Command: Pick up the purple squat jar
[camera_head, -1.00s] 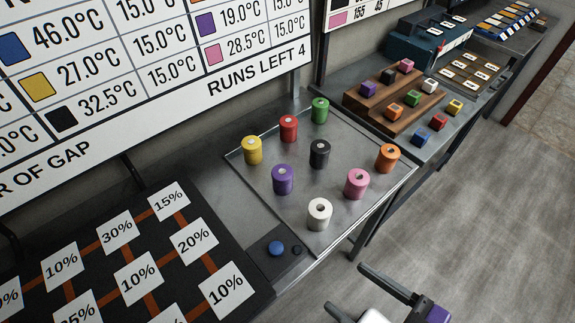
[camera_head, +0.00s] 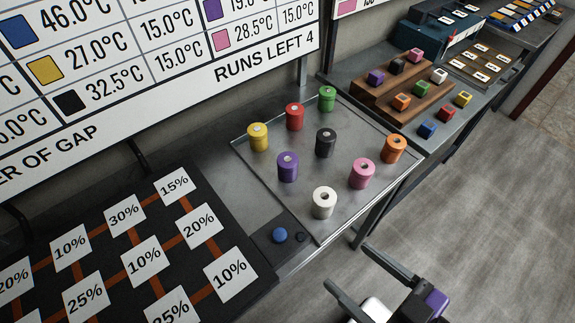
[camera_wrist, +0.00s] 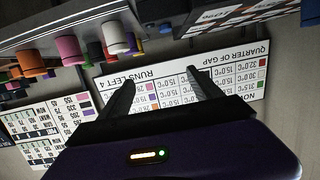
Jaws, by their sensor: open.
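The purple squat jar (camera_head: 288,167) stands upright on the metal tray (camera_head: 253,184), left of the middle of the group, with a pale spot on its lid. The yellow jar is up and left of it, the black jar right of it, and the white jar in front. My gripper (camera_head: 364,270) is at the bottom right of the head view, off the bench edge, apart from every jar. It is open and empty. In the wrist view its two fingers (camera_wrist: 160,88) point toward the wall board, and several jars show upside down at the top left.
Other jars share the tray: yellow (camera_head: 258,137), red (camera_head: 294,116), green (camera_head: 327,98), black (camera_head: 325,142), pink (camera_head: 362,173), orange (camera_head: 393,148) and white (camera_head: 324,203). A blue button (camera_head: 280,235) sits at the front. A percentage board (camera_head: 240,299) lies left; a wooden stepped stand (camera_head: 420,103) is right.

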